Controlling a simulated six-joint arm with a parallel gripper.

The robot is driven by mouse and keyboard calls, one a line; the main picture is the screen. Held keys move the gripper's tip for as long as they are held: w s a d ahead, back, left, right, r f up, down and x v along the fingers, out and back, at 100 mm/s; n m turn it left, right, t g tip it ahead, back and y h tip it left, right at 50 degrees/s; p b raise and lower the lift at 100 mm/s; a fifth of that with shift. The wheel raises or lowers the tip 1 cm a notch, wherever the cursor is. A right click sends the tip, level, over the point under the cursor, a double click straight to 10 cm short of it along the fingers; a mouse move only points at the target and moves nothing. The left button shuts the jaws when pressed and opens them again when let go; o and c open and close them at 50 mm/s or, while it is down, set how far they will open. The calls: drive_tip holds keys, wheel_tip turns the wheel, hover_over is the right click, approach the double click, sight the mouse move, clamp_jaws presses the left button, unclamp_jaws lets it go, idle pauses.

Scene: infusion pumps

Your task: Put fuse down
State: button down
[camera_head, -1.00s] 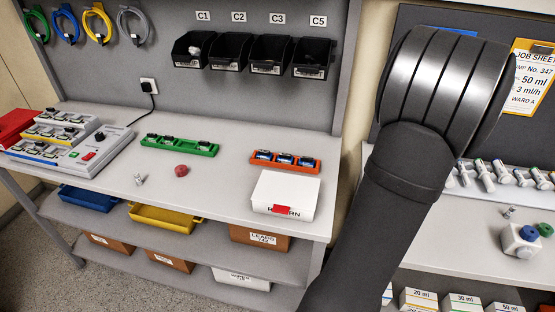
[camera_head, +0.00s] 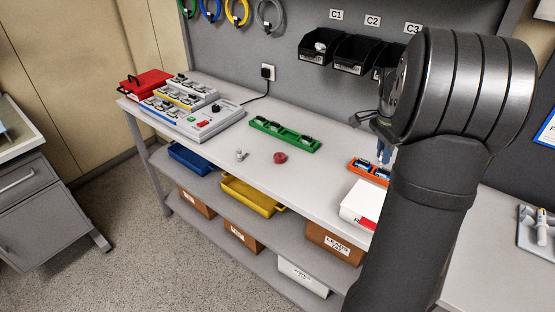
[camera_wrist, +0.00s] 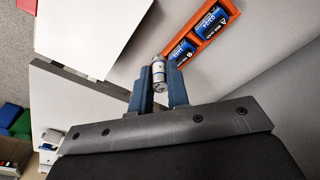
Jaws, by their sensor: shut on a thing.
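The fuse (camera_wrist: 158,74) is a small silvery cylinder with a pale band. In the wrist view my gripper (camera_wrist: 157,82) is shut on it, with the fuse between the two blue fingertips. In the head view my gripper (camera_head: 385,152) is at the right of the bench, by the orange tray, partly behind my own arm. The fuse itself cannot be made out there. The orange tray (camera_head: 356,166) holds blue modules and lies just beyond the fuse in the wrist view (camera_wrist: 212,42). I cannot tell how high the fuse is above the bench.
A white box (camera_head: 360,202) stands in front of the orange tray. A green tray (camera_head: 285,133), a red knob-like piece (camera_head: 280,158) and a small metal part (camera_head: 241,156) are on the bench. Black bins (camera_head: 355,52) hang on the back panel. Bare bench (camera_head: 310,172) lies between.

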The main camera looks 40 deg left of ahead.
drive_tip(key=s+a+f, duration=0.1)
drive_tip(key=a+f, duration=0.1)
drive_tip(key=a, duration=0.4)
drive_tip(key=s+a+f+n, duration=0.1)
drive_tip(key=a+f, duration=0.1)
drive_tip(key=a, duration=0.4)
drive_tip(key=s+a+f+n, duration=0.1)
drive_tip(key=s+a+f, duration=0.1)
drive_tip(key=a, duration=0.5)
drive_tip(key=shift+f, duration=0.25)
drive_tip(key=shift+a+f, duration=0.1)
drive_tip(key=shift+f, duration=2)
drive_tip(key=shift+f, duration=0.1)
drive_tip(key=c, duration=1.4)
unclamp_jaws()
drive_tip(key=r, duration=0.4)
drive_tip(key=s+r, duration=0.1)
drive_tip(key=r, duration=0.7)
drive_tip(key=shift+s+a+r, duration=0.1)
drive_tip(key=shift+s+a, duration=0.05)
drive_tip(key=shift+a, duration=0.15)
